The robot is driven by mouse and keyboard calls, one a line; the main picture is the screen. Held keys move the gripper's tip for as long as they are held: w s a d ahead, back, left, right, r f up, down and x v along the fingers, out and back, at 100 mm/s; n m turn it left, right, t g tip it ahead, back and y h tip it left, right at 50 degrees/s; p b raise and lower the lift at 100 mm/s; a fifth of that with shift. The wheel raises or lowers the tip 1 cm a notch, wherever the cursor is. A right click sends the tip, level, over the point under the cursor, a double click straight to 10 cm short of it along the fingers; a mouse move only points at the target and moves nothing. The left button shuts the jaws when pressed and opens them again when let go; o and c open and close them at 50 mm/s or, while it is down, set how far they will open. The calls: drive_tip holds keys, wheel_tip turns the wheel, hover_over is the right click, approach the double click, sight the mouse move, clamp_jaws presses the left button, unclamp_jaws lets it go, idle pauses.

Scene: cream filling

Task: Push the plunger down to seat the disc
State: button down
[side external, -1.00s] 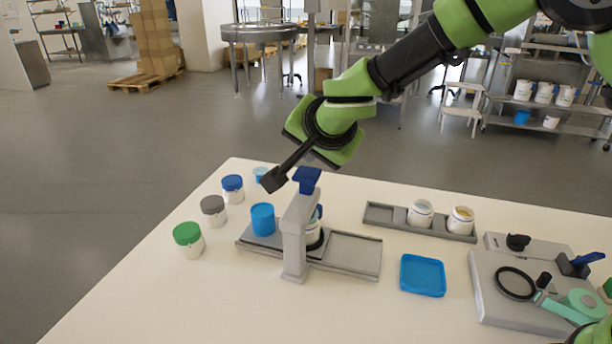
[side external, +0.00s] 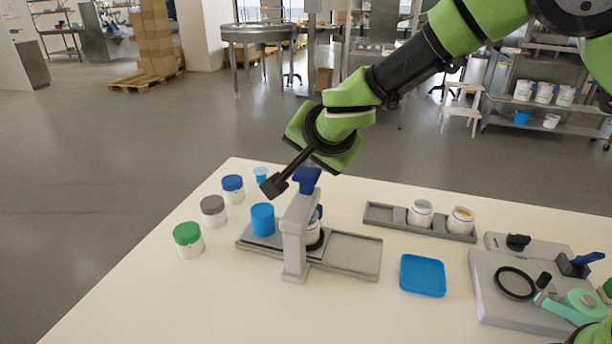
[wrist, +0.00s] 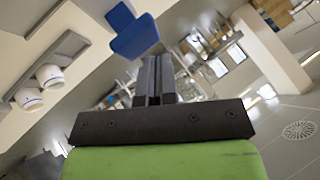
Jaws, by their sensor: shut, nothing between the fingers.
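The blue plunger (side external: 307,180) tops the grey press (side external: 296,236) on the table; its blue head (wrist: 134,30) also shows in the wrist view, ahead and a little left of the fingers. My gripper (side external: 270,188) is shut and empty, its fingertips left of the plunger head and near its height. It also shows in the wrist view (wrist: 153,65). I see no contact with the plunger. A white jar (side external: 313,234) stands in the press, partly hidden by the press column. The disc cannot be made out.
A blue cup (side external: 262,219) stands on the left of the press base. Jars with green (side external: 187,234), grey (side external: 212,205) and blue (side external: 232,183) lids stand further left. A grey rack (side external: 385,214) holds two white jars. A blue tray (side external: 423,275) lies right. The front table is clear.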

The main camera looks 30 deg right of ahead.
drive_tip(key=shift+f, duration=0.9)
idle(0.6)
drive_tip(key=shift+r, duration=1.4)
wheel_tip(320, 180, up, 6)
idle(0.6)
